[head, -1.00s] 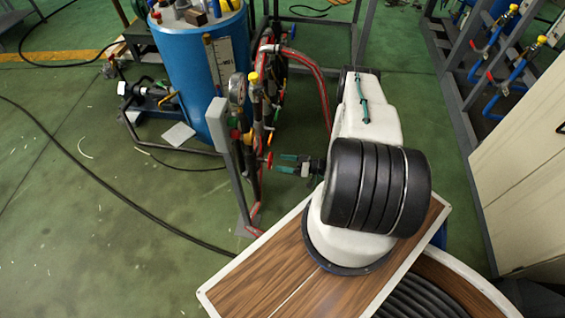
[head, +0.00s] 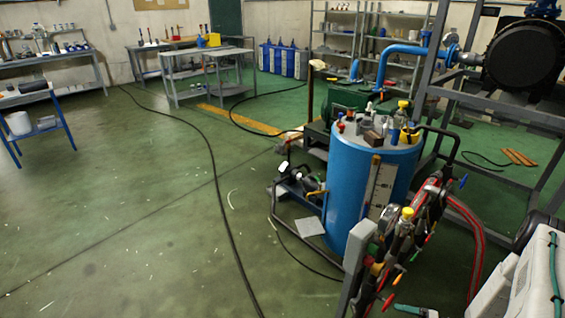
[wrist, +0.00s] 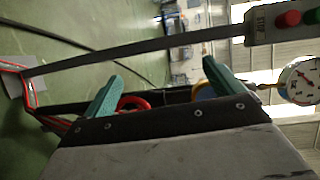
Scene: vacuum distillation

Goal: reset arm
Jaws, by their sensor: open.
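My gripper (wrist: 163,72) is open in the wrist view, with its two green fingers spread apart. A red rounded handle (wrist: 133,102) shows behind the left finger, and I cannot tell whether it is touched. Nothing is clearly held. In the head view only a green part of my gripper (head: 412,309) shows at the bottom edge, just right of a red valve handle (head: 388,302) on the pipe stand. My white arm is at the lower right, mostly cut off by the frame.
A blue tank (head: 348,190) stands behind the pipe stand, with red hoses (head: 474,240) to its right. The wrist view shows a pressure gauge (wrist: 301,81) and a button box (wrist: 283,23) close by at right. Green floor (head: 130,210) at left is clear except for a black cable (head: 218,190).

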